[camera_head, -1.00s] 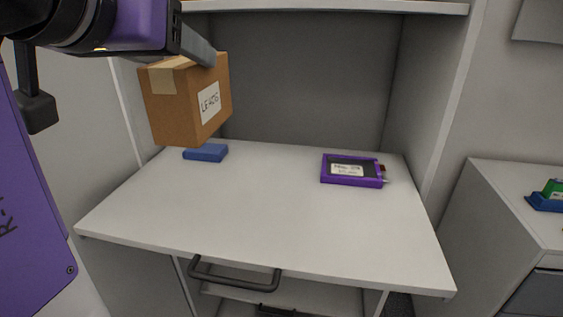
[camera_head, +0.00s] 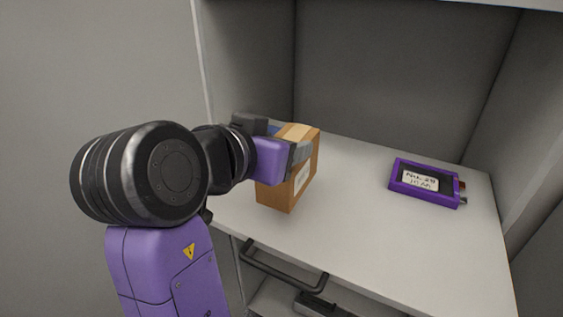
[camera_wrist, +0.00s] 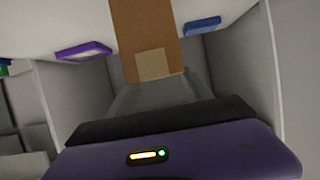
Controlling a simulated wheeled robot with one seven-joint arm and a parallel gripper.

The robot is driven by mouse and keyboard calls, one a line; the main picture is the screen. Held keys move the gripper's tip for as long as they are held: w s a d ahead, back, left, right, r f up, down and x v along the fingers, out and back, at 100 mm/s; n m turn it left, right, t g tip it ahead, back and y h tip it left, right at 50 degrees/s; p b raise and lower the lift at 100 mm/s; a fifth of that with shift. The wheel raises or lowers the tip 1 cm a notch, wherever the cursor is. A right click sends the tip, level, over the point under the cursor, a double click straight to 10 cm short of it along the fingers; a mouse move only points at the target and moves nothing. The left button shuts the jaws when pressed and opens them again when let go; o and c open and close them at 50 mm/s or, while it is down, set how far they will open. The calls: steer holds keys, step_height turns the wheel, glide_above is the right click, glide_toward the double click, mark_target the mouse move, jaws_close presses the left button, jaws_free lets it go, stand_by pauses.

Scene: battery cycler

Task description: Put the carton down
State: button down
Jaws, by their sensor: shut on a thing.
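The brown cardboard carton (camera_head: 300,176) with a pale tape strip and a white label is at the left part of the white shelf surface in the head view. My gripper (camera_head: 294,150) is shut on the carton near its top, coming from the left. The carton is upright and low over the surface; I cannot tell whether its base touches it. In the wrist view the carton (camera_wrist: 146,32) extends from the gripper, with its tape patch near the jaws. The fingertips are partly hidden.
A purple battery module (camera_head: 427,183) with a white label lies on the white shelf (camera_head: 365,235) at right. A blue block (camera_wrist: 202,25) shows in the wrist view, close to the carton. The shelf's middle is clear. A drawer handle (camera_head: 284,270) is below the front edge.

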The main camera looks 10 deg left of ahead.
steer(key=shift+f+p, duration=0.3)
steer(key=shift+f, duration=2)
steer(key=shift+c, duration=2.1)
jaws_free()
steer(key=shift+f, duration=0.15)
steer(key=b+v, duration=0.3)
steer(key=v, duration=0.9)
